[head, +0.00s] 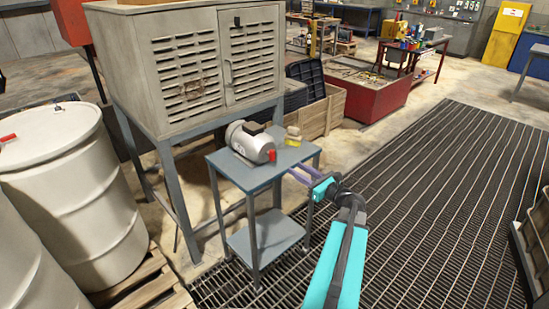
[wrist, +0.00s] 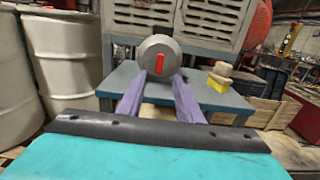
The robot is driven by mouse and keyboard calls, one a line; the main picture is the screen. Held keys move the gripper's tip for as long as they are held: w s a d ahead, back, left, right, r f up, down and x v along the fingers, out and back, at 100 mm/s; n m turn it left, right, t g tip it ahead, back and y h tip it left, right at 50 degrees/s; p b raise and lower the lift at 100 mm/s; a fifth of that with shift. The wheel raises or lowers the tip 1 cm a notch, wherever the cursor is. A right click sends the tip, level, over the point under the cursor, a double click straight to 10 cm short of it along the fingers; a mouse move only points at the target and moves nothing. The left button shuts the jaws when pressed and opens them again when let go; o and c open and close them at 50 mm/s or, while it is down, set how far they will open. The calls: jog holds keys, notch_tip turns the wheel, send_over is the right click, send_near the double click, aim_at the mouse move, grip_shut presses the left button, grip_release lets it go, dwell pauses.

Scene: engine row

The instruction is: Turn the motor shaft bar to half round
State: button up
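A grey motor (head: 249,141) lies on the blue-grey top of a small stand (head: 244,173). Its round end faces my gripper, and a red bar (head: 272,155) is on that face. In the wrist view the motor's end (wrist: 160,55) is in the centre, and the red bar (wrist: 160,62) stands upright on it. My gripper (head: 291,172) has purple fingers and is at the right edge of the stand. In the wrist view its fingers (wrist: 165,77) are apart, one on each side below the red bar, with nothing seen between them.
A small yellow and tan object (head: 293,136) sits on the stand behind the motor; it also shows in the wrist view (wrist: 220,76). A slatted cabinet (head: 190,65) stands behind. White drums (head: 75,180) are at left. The grated floor (head: 430,210) at right is clear.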

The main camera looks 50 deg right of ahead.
aim_at(274, 155)
jog(key=w+p, duration=0.1)
jog(key=w, duration=0.3)
jog(key=w+p, duration=0.2)
jog(key=w, duration=0.3)
jog(key=w+d+p, duration=0.1)
jog(key=w, duration=0.3)
jog(key=shift+w, duration=0.25)
jog(key=shift+c, duration=0.2)
grip_shut()
jog(key=shift+a, duration=0.3)
jog(key=shift+d+f, duration=0.1)
jog(key=shift+d, duration=0.15)
